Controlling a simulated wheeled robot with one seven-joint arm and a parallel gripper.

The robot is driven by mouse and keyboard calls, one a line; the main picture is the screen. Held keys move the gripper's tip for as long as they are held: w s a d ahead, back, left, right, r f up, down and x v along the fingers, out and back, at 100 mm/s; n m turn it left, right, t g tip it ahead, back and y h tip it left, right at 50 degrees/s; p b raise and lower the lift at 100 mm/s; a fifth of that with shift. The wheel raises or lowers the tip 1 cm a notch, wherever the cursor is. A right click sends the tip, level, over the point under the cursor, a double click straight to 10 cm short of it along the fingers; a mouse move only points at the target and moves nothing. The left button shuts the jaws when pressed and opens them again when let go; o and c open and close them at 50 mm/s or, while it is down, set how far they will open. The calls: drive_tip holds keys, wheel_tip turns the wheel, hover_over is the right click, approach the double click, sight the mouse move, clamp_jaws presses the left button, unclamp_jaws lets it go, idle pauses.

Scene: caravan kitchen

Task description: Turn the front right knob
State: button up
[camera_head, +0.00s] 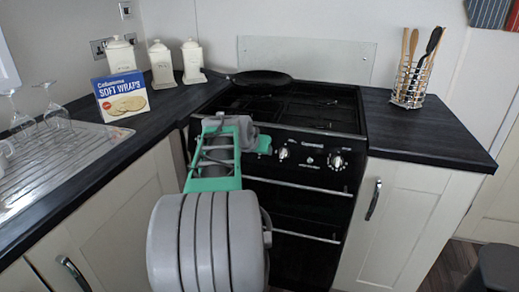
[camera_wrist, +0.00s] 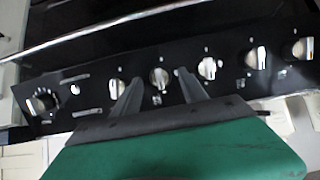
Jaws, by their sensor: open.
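The black cooker's control panel (camera_head: 312,158) carries a row of silver knobs. In the head view, a knob (camera_head: 283,153) and a dial-marked knob (camera_head: 337,162) show right of my gripper (camera_head: 263,145); my arm hides the panel's left part. In the wrist view, my open gripper (camera_wrist: 157,84) faces the panel, with a knob (camera_wrist: 159,78) between its fingertips in the picture. Contact cannot be told. Another knob (camera_wrist: 117,88) is just left and another (camera_wrist: 207,68) just right. The dial-marked knob (camera_wrist: 43,102) is at far left. Which is the front right knob is unclear.
A black pan (camera_head: 262,77) sits at the back of the hob. Oven handles (camera_head: 300,186) run below the panel. A wraps box (camera_head: 122,97) and white canisters (camera_head: 162,65) stand on the left counter, a utensil holder (camera_head: 409,87) on the right.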

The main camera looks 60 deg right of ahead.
drive_tip(key=v, duration=0.6)
drive_tip(key=shift+a+r+p, duration=0.25)
drive_tip(key=shift+a+p, duration=0.05)
drive_tip(key=shift+p, duration=0.05)
